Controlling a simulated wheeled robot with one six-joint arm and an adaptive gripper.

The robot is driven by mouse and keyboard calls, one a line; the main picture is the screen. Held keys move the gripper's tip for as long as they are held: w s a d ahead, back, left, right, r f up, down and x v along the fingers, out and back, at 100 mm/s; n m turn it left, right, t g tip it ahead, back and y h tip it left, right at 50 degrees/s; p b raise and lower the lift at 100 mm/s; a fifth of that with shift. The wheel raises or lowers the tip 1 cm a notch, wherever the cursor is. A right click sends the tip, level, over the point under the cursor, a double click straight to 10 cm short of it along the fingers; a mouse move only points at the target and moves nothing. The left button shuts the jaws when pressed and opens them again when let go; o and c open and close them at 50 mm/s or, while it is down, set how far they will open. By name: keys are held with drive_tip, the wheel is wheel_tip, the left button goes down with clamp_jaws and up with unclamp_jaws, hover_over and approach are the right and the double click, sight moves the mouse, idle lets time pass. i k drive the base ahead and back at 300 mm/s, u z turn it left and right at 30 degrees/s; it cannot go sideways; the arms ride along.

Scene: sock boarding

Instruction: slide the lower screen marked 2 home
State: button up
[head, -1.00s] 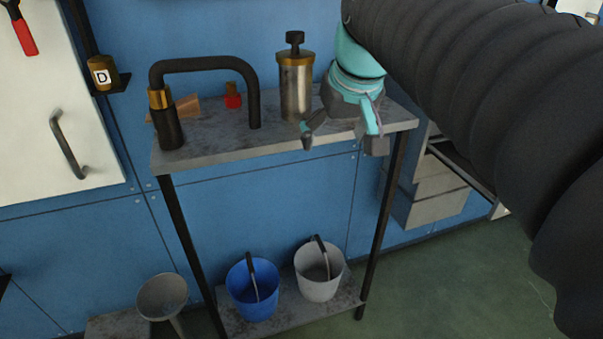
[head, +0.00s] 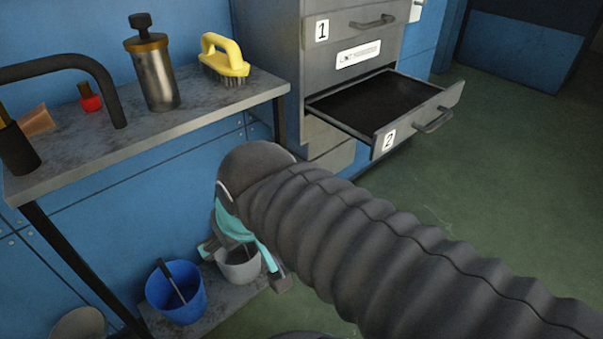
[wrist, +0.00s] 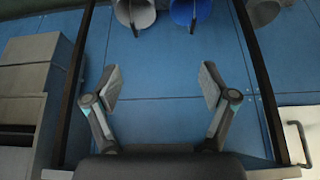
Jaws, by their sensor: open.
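The lower screen marked 2 (head: 387,143) is a grey drawer-like tray with a dark bed and a bar handle (head: 434,121). It stands pulled out of the grey cabinet in the head view, below the shut upper one marked 1 (head: 345,31). My gripper (head: 243,268) is low and left of it, in front of the shelf stand and well apart from the screen. In the wrist view my gripper (wrist: 162,82) is open with its fingers spread and nothing between them. The marked screen cannot be made out in the wrist view.
A metal shelf stand (head: 215,115) holds a yellow brush (head: 224,58), a metal canister (head: 155,75) and a black bent pipe (head: 75,62). A blue bucket (head: 180,295) and a white bucket (head: 238,265) sit low near my gripper. Green floor (head: 510,190) is clear at right.

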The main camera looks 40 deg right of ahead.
sight(382, 109)
drive_tip(key=z, duration=1.5)
drive_tip(key=k, duration=1.25)
drive_tip(key=i, duration=0.65)
drive_tip(key=z, duration=0.25)
